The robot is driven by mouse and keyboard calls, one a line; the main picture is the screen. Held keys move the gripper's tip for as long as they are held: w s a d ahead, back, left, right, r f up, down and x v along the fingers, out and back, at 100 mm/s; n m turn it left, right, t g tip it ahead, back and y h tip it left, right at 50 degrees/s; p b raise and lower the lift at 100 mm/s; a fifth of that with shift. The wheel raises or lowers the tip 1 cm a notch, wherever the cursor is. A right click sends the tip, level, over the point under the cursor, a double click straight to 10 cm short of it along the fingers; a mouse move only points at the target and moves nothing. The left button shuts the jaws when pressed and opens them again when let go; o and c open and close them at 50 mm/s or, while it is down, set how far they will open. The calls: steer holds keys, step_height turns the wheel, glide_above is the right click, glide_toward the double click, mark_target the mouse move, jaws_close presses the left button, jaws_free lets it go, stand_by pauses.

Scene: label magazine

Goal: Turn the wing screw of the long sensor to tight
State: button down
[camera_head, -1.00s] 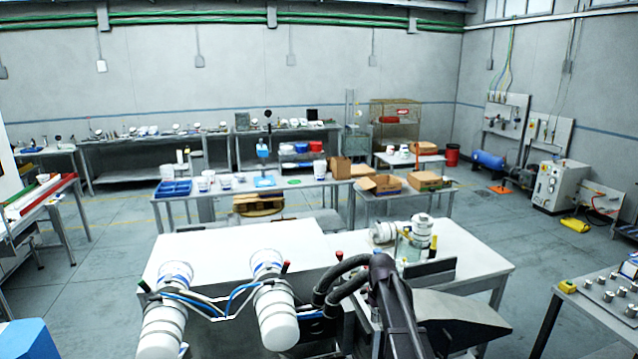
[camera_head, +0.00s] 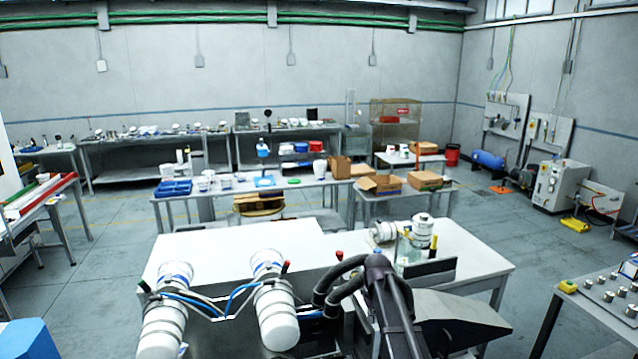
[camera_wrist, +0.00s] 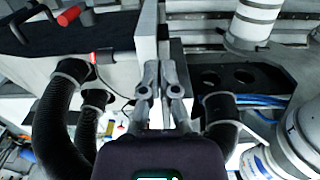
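In the wrist view my gripper (camera_wrist: 161,82) points up the picture, its two grey fingers close to each other with a narrow gap. Its tips are at a pale upright plate (camera_wrist: 146,42) and a thin grey strip beside it. I cannot tell whether they touch or grip anything. I cannot make out the wing screw or pick out the long sensor for certain. In the head view the gripper cannot be made out among dark parts at the table's near edge.
Thick black hoses (camera_wrist: 52,112) flank my gripper in the wrist view. A red handle (camera_wrist: 70,16) is at upper left. In the head view, white cylinders (camera_head: 276,316) with blue tubes stand at the near edge. The white tabletop (camera_head: 225,247) is largely clear behind them.

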steer(key=shift+s+a, duration=0.1)
steer(key=shift+s, duration=0.3)
stand_by(0.5)
step_height(320, 180, up, 6)
steer(key=p, duration=0.6)
steer(key=shift+m, duration=0.3)
stand_by(0.3)
steer(key=m, duration=0.7)
steer(key=r+m+p, duration=0.1)
steer(key=m, duration=0.3)
steer(key=shift+w+a, duration=0.2)
steer(key=shift+a, duration=0.1)
steer(key=shift+f, duration=0.2)
step_height(320, 180, down, 7)
steer(key=b, duration=0.7)
steer(key=shift+r, duration=0.2)
